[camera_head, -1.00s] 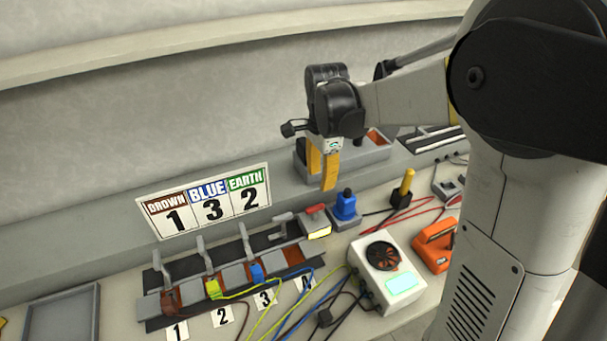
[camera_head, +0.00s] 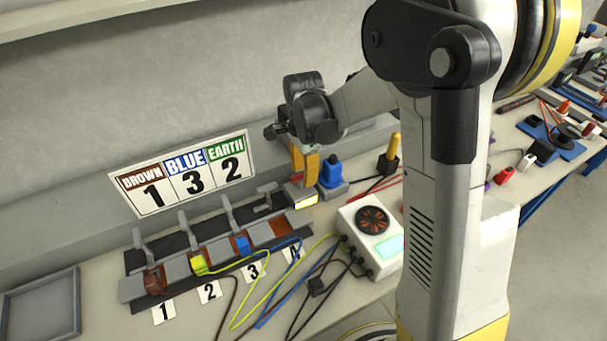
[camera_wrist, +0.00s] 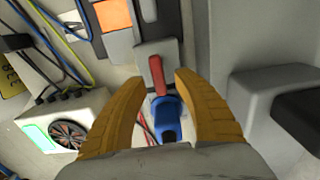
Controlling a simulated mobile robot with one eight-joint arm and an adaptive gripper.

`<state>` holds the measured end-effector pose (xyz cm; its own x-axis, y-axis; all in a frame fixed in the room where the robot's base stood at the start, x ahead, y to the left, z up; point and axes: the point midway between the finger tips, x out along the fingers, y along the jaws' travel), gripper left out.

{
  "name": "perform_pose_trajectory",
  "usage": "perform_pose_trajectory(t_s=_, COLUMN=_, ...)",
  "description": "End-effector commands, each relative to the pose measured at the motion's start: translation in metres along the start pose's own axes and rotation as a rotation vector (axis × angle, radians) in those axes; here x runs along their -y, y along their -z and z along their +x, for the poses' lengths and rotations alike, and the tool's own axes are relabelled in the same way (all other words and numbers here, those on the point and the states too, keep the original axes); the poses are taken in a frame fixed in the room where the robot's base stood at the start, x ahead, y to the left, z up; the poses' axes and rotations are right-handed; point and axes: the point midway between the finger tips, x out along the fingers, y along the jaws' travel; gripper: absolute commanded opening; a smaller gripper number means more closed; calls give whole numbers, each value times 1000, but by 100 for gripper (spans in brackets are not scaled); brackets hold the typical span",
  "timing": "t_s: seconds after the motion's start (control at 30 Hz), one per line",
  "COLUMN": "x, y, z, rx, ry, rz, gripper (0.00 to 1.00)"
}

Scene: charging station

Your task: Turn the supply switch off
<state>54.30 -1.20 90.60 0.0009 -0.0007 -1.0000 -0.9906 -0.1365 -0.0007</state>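The supply switch has a red lever (camera_wrist: 157,75) on a grey base (camera_wrist: 158,50), seen in the wrist view. In the head view its lit yellow panel (camera_head: 307,201) shows at the right end of the terminal row, and my fingers hide the lever. My gripper (camera_head: 305,178) is just above the switch there. In the wrist view my gripper (camera_wrist: 158,76) is open, with one yellow finger on each side of the lever. A gap shows beside each finger; I cannot tell how far down the fingers reach.
A blue plug (camera_head: 332,171) stands close to the right of the switch. Terminals with raised grey levers (camera_head: 189,237) lie to the left. A white fan box (camera_head: 372,225) and loose cables are in front. A number sign (camera_head: 185,175) leans behind.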

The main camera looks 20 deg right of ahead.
Motion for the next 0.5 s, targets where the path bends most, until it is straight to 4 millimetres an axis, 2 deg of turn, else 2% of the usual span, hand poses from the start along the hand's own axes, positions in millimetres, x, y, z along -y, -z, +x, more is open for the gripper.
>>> perform_pose_trajectory(t_s=0.13, x=0, y=0, z=0, rx=0, ry=0, rz=0, gripper=35)
perform_pose_trajectory(t_s=0.23, x=0, y=0, z=-1, rx=0, ry=0, rz=0, gripper=4)
perform_pose_trajectory(t_s=0.27, x=0, y=0, z=-1, rx=0, ry=0, rz=0, gripper=0)
perform_pose_trajectory(t_s=0.5, x=0, y=0, z=0, rx=0, ry=0, rz=-5, gripper=0)
